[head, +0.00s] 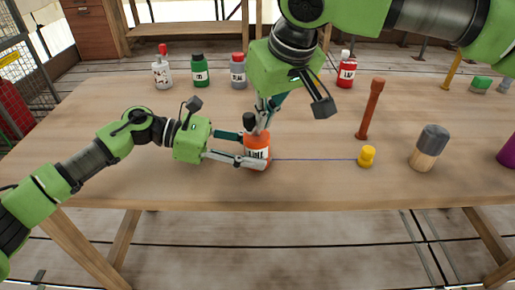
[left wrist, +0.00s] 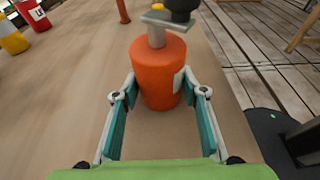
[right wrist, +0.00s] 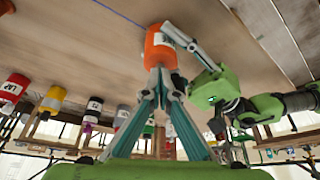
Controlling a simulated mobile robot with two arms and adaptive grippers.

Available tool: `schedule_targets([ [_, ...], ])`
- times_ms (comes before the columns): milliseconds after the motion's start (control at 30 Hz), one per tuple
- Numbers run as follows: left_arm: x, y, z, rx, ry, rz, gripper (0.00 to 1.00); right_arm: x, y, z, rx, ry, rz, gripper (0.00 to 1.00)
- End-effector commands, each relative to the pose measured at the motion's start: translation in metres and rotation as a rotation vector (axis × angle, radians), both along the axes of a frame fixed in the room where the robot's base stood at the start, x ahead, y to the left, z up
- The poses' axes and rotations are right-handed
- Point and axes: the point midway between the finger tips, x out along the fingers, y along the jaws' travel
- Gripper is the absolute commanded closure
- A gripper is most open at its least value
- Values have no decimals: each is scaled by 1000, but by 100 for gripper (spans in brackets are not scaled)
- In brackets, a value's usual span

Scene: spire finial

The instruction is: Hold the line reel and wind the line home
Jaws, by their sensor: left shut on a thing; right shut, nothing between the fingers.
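The line reel (head: 258,150) is an orange-red upright cylinder with a white label near the table's front edge. My left gripper (head: 250,149) is shut on its sides; the left wrist view shows a finger on each side of the reel (left wrist: 160,75). A crank with a grey arm (left wrist: 163,20) and a dark knob (head: 249,121) tops the reel. My right gripper (head: 262,113) is shut and empty, pointing down beside the crank; whether it touches is unclear. A thin purple line (head: 315,159) runs straight right from the reel to a small yellow piece (head: 367,156).
A leaning brown peg (head: 371,108) and a wood-and-grey cylinder (head: 428,150) stand to the right. Several bottles, including a green one (head: 200,72) and a red one (head: 346,72), line the back. The table (head: 120,180) is clear at left.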

Motion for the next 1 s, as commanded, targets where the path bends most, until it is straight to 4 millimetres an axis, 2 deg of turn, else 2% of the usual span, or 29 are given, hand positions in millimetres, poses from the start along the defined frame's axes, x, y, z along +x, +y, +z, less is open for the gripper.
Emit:
schedule_targets([
  [267, 1, 0, -2, 1, 2, 4, 72, -5, 2, 3, 2, 2, 6, 100],
  [1000, 0, 0, -2, 2, 2, 0, 73, -3, 1, 63, 2, 0, 1, 100],
])
